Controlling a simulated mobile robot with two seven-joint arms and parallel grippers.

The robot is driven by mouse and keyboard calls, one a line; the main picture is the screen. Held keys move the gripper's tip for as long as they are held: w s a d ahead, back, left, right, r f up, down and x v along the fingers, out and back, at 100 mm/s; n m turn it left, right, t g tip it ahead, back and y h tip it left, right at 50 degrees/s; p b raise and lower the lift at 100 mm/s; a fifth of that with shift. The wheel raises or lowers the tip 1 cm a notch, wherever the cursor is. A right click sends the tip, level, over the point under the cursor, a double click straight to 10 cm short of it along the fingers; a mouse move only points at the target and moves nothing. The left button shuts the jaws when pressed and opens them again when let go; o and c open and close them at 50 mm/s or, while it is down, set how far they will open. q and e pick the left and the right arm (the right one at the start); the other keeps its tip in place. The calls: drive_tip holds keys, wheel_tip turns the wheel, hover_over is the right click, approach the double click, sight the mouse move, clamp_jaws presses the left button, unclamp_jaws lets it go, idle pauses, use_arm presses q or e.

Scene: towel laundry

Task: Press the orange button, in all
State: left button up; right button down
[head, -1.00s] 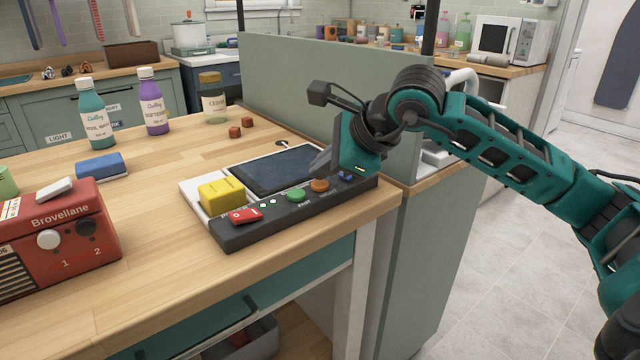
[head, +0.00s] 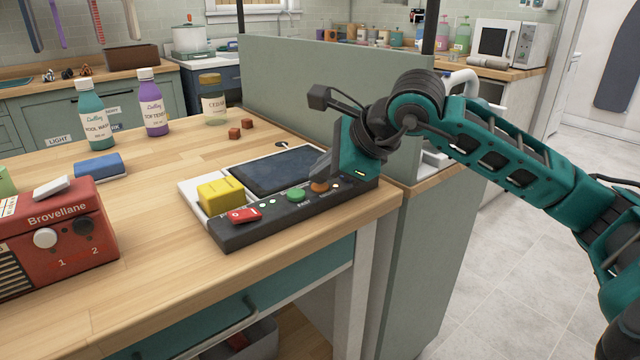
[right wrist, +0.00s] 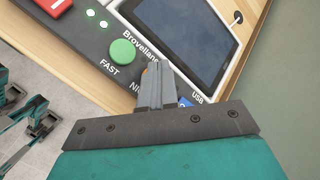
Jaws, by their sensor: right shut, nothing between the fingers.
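The orange button (head: 319,188) is on the dark front strip of the control panel (head: 290,209), to the right of the green button (head: 296,195). My right gripper (head: 318,172) is shut and empty, pointing down with its fingertips right at the orange button's back edge. The button looks shaded under them. In the right wrist view the shut fingers (right wrist: 152,72) hide nearly all of the orange button; only a thin orange sliver (right wrist: 144,71) shows beside the tips. I cannot tell whether they touch it. My left gripper is not in view.
On the panel are a dark screen (head: 278,170), a yellow block (head: 221,195) and a red switch (head: 244,215). A red Brovellane box (head: 60,235), a blue sponge-like block (head: 99,165) and bottles stand to the left. A grey-green partition (head: 300,95) rises behind.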

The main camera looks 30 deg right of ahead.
sight(325, 188)
drive_tip(key=shift+r+p, duration=0.55)
drive_tip(key=shift+r, duration=0.25)
wheel_tip(325, 188, up, 5)
drive_tip(key=p, duration=0.4)
idle(0.9)
drive_tip(key=shift+s, duration=0.1)
